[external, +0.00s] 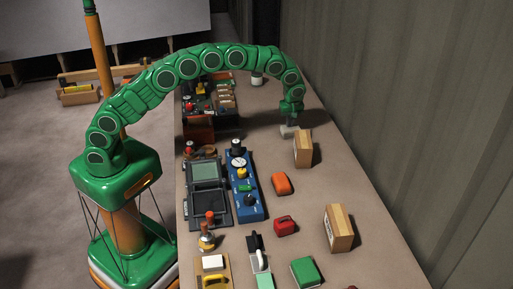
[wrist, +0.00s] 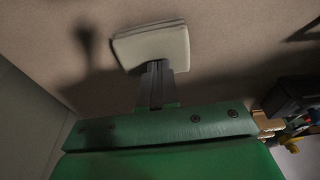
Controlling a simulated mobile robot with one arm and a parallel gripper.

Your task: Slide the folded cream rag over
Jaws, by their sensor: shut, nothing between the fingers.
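The folded cream rag (wrist: 152,44) lies flat on the bench top, a pale layered rectangle in the wrist view. In the external view the rag (external: 288,132) shows as a small pale patch beneath my gripper (external: 291,121), left of a tan block. My gripper (wrist: 156,69) is shut and empty, pointing down at the rag's near edge. Its fingertips overlap that edge in the wrist view; I cannot tell whether they touch it. My gripper's shadow falls on the bench left of the rag.
The tan block (external: 303,148) stands close right of the rag. An orange item (external: 282,183) and a blue panel (external: 244,186) sit nearer the camera. A box of parts (external: 211,101) is to the left. The bench (external: 330,115) is clear behind the block.

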